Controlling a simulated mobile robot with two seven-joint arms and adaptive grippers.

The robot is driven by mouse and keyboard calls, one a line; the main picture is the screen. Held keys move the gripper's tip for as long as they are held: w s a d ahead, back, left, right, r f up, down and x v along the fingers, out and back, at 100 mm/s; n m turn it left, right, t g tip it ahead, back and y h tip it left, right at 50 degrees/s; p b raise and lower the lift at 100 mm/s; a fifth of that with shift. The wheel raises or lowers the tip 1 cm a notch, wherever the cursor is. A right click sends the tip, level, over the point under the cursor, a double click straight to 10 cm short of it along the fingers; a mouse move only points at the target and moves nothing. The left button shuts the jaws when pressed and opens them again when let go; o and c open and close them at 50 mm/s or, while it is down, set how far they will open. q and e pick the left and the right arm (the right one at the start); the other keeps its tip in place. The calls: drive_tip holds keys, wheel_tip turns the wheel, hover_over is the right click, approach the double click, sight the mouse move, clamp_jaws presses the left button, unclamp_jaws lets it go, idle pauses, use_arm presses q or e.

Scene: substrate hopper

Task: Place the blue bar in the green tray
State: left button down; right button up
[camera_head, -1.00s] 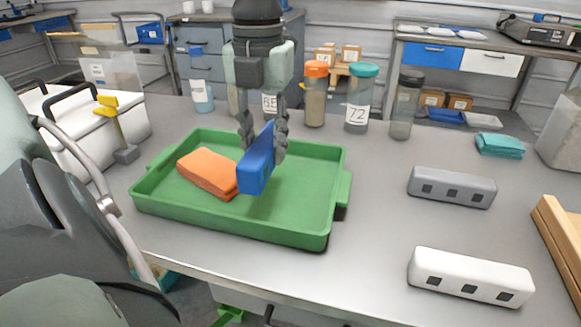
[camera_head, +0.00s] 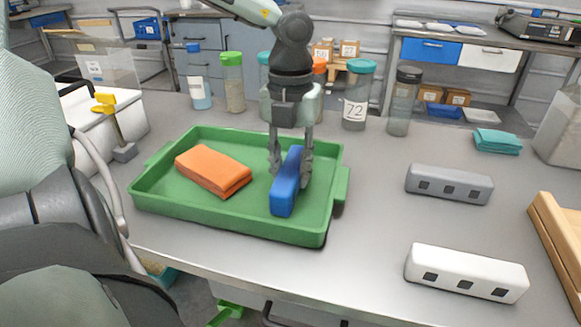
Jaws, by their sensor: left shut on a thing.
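The blue bar (camera_head: 286,190) is in the right half of the green tray (camera_head: 225,222), low over or on its floor; I cannot tell whether it touches. My left gripper (camera_head: 290,168) points down and is shut on the bar, with a finger on each side of it. An orange folded cloth (camera_head: 212,171) lies in the tray to the left of the bar, apart from it. My right gripper is not in view.
A grey bar (camera_head: 449,184) and a white bar (camera_head: 466,273) lie on the table to the right. Several lidded jars, one a dark-lidded jar (camera_head: 403,100), stand behind the tray. A teal cloth (camera_head: 497,141) lies at the back right. Bare table separates the tray from the bars.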

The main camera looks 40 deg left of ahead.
use_arm(q)
drive_tip(key=shift+f, duration=0.15)
drive_tip(key=c, duration=1.5)
unclamp_jaws()
drive_tip(key=o, duration=0.4)
drive_tip(key=shift+c, duration=0.2)
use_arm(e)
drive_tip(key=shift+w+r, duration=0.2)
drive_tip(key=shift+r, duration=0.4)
use_arm(q)
drive_tip(key=shift+r, duration=0.2)
